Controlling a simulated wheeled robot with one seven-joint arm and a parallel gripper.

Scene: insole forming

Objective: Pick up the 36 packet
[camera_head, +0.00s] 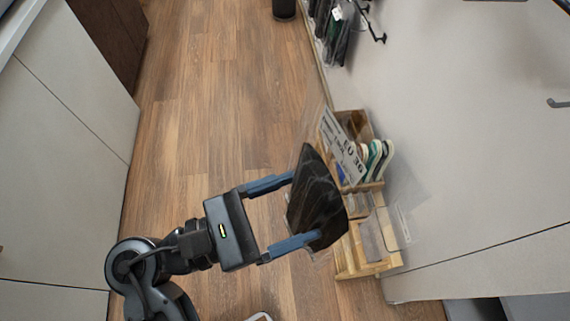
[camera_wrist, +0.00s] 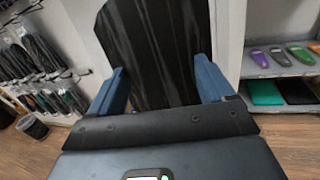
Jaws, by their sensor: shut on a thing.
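My gripper (camera_head: 305,207) holds a dark, glossy packet (camera_head: 316,196) between its two blue fingers, above the wooden floor. The packet is tilted in the head view, and clear plastic shows at its edges. In the wrist view my gripper (camera_wrist: 160,92) has one finger at each side of the same dark packet (camera_wrist: 155,50). No size number is readable on the packet itself. A label reading "EU 36" (camera_head: 345,147) stands on the wooden rack just behind and to the right of the packet.
The wooden rack (camera_head: 378,268) stands against the light cabinet (camera_head: 470,200) and holds several insoles (camera_head: 378,158). More packets hang farther back (camera_head: 338,35). Shelves with coloured insoles (camera_wrist: 280,56) show in the wrist view. The floor (camera_head: 210,110) is clear on the left.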

